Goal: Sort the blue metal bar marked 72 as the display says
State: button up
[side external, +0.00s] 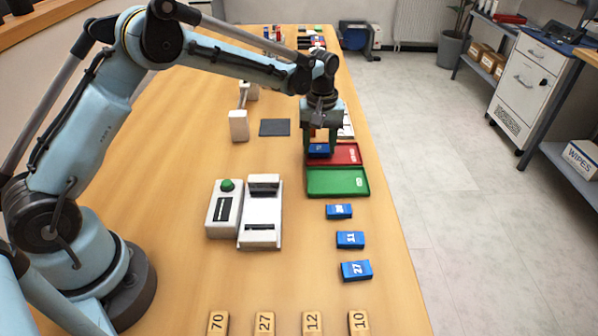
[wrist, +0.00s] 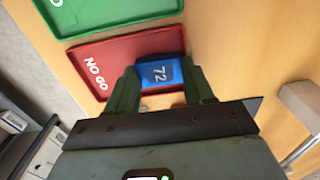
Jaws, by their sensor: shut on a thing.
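In the side view the gripper (side external: 319,147) and the bar (side external: 318,154) are at the left edge of the red tray (side external: 350,160). The red tray, marked NO GO, shows in the wrist view (wrist: 82,62) partly behind the bar. I cannot tell the bar's height over it. The green tray (side external: 338,182) lies in front of the red one and is empty. The white device (side external: 223,208) has a green button and a dark display, unreadable here.
Several blue bars (side external: 350,240) lie in a column in front of the green tray. Numbered wooden tags (side external: 265,323) lie along the near edge. A white machine (side external: 261,213) stands beside the display. A dark flat pad (side external: 275,128) lies left of my gripper.

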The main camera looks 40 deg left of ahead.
jog(key=shift+f, duration=0.5)
jog(key=o, duration=1.2)
jog(key=shift+a, duration=0.1)
jog(key=shift+o, duration=0.2)
notch_tip(320, 180, up, 13)
jog(key=shift+d, duration=0.2)
jog(key=shift+r, duration=0.15)
jog(key=s+r+m+t, duration=0.4)
jog(key=s+r+m, duration=0.1)
jog(key=s, duration=0.6)
jog(key=s+a+f+m+t, duration=0.1)
jog(key=s+f+m+t, duration=0.2)
jog(key=s, duration=0.8)
jog(key=shift+s+a+f+m, duration=0.2)
jog(key=shift+f+m, duration=0.3)
jog(key=shift+f, duration=0.4)
